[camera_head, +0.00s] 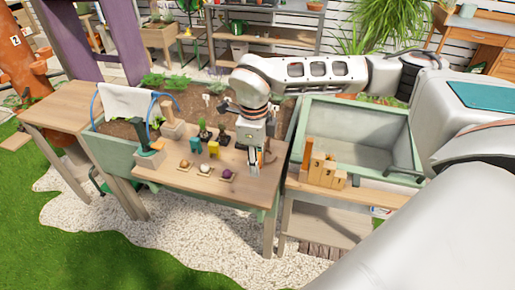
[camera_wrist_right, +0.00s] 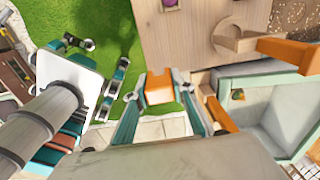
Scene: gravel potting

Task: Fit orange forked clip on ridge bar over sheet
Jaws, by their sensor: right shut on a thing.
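My right gripper (camera_head: 256,158) points down over the right end of the wooden table in the head view. The white sheet (camera_head: 126,102) hangs over blue hoops (camera_head: 97,108) at the left of the planter in the head view, apart from the gripper. The ridge bar cannot be clearly told from the sheet's top edge. My left gripper is not in view.
Upright wooden blocks (camera_head: 320,168) stand at the front of the pale green tub (camera_head: 358,115), right of the gripper.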

